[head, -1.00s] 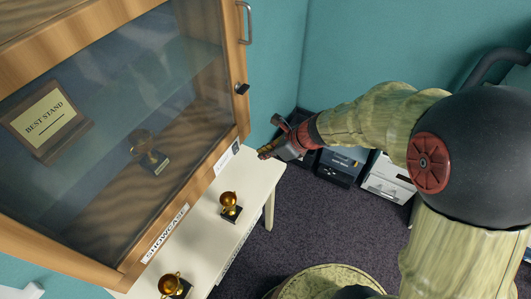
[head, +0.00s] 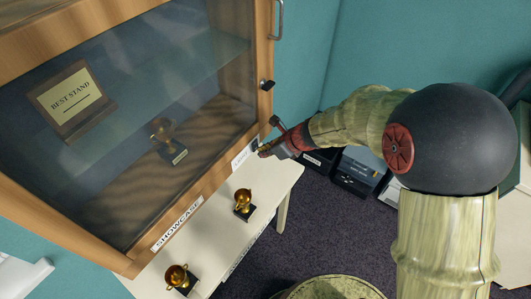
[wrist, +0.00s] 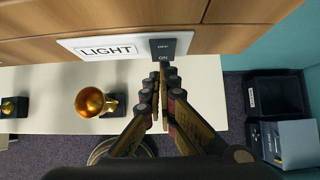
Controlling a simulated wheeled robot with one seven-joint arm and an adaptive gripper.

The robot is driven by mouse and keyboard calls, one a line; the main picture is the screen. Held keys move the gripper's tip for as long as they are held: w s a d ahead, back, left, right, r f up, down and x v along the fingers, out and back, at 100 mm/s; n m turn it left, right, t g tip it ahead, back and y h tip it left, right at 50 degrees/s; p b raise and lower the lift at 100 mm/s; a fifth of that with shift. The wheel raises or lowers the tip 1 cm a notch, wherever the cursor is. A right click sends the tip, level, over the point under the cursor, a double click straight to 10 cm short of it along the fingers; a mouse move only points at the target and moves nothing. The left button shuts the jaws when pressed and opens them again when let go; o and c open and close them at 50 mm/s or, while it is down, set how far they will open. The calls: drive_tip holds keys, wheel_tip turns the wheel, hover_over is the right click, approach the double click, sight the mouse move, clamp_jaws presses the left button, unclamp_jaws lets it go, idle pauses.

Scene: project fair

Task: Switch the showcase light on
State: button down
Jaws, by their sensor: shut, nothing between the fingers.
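The wooden showcase (head: 155,215) has a glass front and stands at the left in the head view. In the wrist view its light switch (wrist: 164,46) is a dark rocker marked OFF at the top and ON at the bottom. It sits on a white plate (wrist: 75,42) labelled LIGHT. My gripper (head: 263,152) is at the showcase's lower right corner, by the switch. In the wrist view my gripper (wrist: 160,72) is shut and empty, its tips just below or at the ON end. I cannot tell if they touch it.
A white table (head: 217,237) under the showcase holds two gold trophies, one nearer (head: 177,279) and one by the switch (head: 243,203). The showcase has a dark knob (head: 267,85) and a metal handle (head: 277,20). Dark bins (wrist: 277,95) stand on the floor at the right.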

drive_tip(key=shift+w+a+f, duration=0.15)
drive_tip(key=shift+w+a, duration=0.05)
drive_tip(key=shift+a, duration=0.05)
idle(0.3)
